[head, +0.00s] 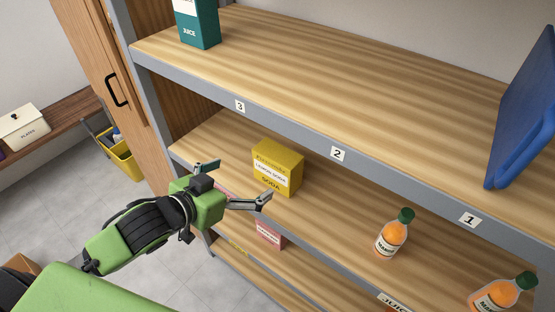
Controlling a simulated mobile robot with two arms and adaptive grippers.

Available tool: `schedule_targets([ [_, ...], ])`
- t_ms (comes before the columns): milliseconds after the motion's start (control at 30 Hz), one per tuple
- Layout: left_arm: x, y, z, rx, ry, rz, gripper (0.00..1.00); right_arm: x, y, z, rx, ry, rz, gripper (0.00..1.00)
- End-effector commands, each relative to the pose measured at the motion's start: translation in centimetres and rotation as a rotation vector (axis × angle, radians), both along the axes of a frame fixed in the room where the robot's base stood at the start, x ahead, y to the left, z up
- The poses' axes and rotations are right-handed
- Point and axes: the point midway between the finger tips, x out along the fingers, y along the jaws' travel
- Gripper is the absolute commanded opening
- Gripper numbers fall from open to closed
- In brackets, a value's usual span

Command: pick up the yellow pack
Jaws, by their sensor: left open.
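The yellow pack (278,168) is a box labelled lemon soda. It stands upright on the middle shelf board, near its left part. My left gripper (240,181) is open, with its two fingers spread, just left of and in front of the pack. One finger reaches toward the pack's lower front and the other points up near its left side. Nothing is between the fingers. I cannot tell if a finger touches the pack. My right gripper is not in view.
Two orange bottles (393,235) stand to the right on the same shelf (335,220). The upper shelf (300,65) holds a teal juice carton (198,24) and a blue tray (522,115). A pink pack (270,234) sits on the board below. A yellow bucket (122,160) stands on the floor at left.

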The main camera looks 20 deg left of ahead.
Motion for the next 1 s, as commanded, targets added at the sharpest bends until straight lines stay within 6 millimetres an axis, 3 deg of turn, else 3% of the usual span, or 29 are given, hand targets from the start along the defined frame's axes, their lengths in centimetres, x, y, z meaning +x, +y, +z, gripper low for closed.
schedule_targets([
  [100,0.4,-0.7,1.9,-0.023,-0.038,-0.037,1.0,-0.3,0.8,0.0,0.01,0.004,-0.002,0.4],
  [200,1.0,-1.1,2.2,-0.034,-0.048,-0.045,1.0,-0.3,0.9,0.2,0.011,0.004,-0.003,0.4],
  [600,6.6,-3.0,0.0,-0.036,-0.049,-0.044,1.0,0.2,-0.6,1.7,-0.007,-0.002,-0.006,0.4],
  [1000,9.6,-3.9,-1.1,-0.033,-0.049,-0.045,1.0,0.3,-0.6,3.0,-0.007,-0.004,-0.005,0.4],
])
